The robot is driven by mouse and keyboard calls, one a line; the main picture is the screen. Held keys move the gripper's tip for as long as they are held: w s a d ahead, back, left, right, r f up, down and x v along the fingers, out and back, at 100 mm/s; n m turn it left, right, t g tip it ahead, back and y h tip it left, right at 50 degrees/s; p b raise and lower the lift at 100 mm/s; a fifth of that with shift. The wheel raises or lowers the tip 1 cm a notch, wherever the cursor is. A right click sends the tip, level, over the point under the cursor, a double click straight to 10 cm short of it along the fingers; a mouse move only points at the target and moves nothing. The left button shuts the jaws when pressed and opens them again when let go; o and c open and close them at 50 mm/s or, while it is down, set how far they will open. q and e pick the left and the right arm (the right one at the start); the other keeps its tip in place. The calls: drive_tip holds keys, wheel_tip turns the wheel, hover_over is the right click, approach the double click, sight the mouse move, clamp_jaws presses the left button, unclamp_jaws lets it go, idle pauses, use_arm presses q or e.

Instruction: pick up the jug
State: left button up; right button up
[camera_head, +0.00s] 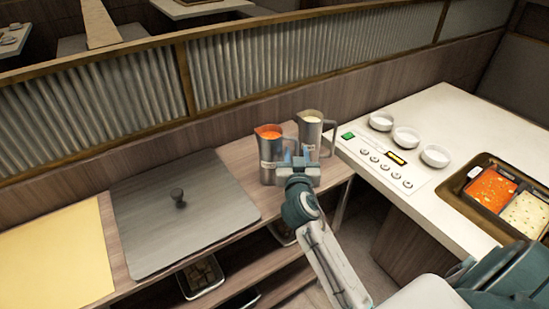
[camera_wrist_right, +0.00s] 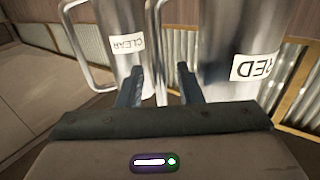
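Two steel jugs stand upright side by side at the back right of the wooden counter. The left one, the red jug (camera_head: 268,158), holds orange-red sauce; its label reads RED in the right wrist view (camera_wrist_right: 225,50). The right one, the clear jug (camera_head: 309,128), holds pale liquid; its CLEAR label shows in the right wrist view (camera_wrist_right: 122,40). Both handles point right in the head view. My right gripper (camera_head: 297,157) is in front of the jugs. Its fingers (camera_wrist_right: 160,88) are apart, with the red jug's handle (camera_wrist_right: 156,30) seen between them; contact is not visible. My left gripper is out of view.
A grey lid with a knob (camera_head: 150,225) and a yellow board (camera_head: 55,255) lie left on the counter. Right, across a gap, a white counter (camera_head: 455,115) carries several white bowls, a control panel and sauce wells (camera_head: 490,188). A corrugated partition (camera_head: 240,70) stands behind.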

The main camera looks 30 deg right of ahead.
clamp_jaws()
idle(1.3)
